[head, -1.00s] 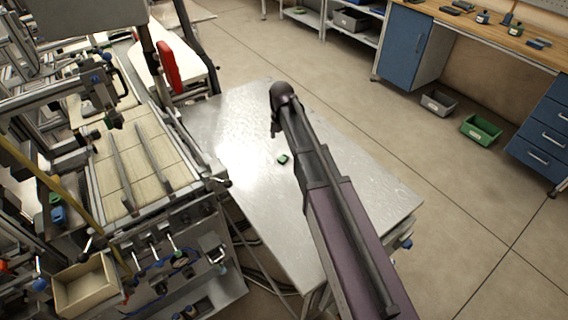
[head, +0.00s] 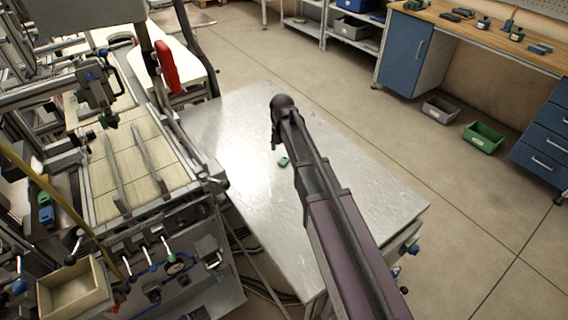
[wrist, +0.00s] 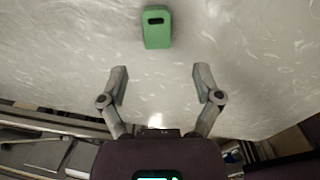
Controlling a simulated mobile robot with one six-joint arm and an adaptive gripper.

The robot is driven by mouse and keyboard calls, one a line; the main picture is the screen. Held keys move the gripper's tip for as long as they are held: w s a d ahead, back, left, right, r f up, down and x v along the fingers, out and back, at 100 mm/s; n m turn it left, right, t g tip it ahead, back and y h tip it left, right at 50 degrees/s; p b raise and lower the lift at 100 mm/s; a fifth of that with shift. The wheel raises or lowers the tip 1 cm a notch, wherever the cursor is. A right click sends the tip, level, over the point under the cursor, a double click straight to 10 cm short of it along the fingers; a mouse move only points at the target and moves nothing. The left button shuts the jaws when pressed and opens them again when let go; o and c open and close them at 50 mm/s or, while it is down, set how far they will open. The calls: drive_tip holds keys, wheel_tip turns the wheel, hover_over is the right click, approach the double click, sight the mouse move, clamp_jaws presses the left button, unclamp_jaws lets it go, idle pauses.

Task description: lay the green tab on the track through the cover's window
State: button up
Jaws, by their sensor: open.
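The green tab (head: 284,162) lies flat on the metal table (head: 350,180), just beside my arm in the head view. In the wrist view the green tab (wrist: 157,28) has a dark slot near one end and lies beyond my fingertips, roughly centred between them. My gripper (wrist: 160,72) is open and empty, its two fingers wide apart. In the head view my gripper (head: 275,146) hangs over the table, close to the tab. I cannot clearly make out the cover's window or the track on the machine at left.
The machine (head: 140,165) with pale tiles and two rails stands left of the table. A wooden box (head: 75,290) sits at its front corner. Most of the tabletop is bare. Bins and a workbench (head: 490,40) are farther right.

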sight(282, 162)
drive_tip(key=shift+f, duration=0.15)
drive_tip(key=shift+w+a+f+b, duration=0.1)
drive_tip(key=shift+w+f+b, duration=0.05)
drive_tip(key=shift+f+b, duration=2.45)
drive_tip(key=shift+r, duration=0.15)
drive_tip(key=c, duration=0.8)
drive_tip(key=shift+c, duration=0.4)
drive_tip(key=shift+r, duration=0.15)
wheel_tip(282, 162, up, 3)
drive_tip(key=p, duration=0.3)
drive_tip(key=s, duration=0.5)
drive_tip(key=s+r+p, duration=0.1)
drive_tip(key=s, duration=0.4)
drive_tip(key=s+p, duration=0.1)
drive_tip(key=s, duration=0.5)
drive_tip(key=shift+a+r, duration=0.25)
drive_tip(key=shift+r, duration=0.1)
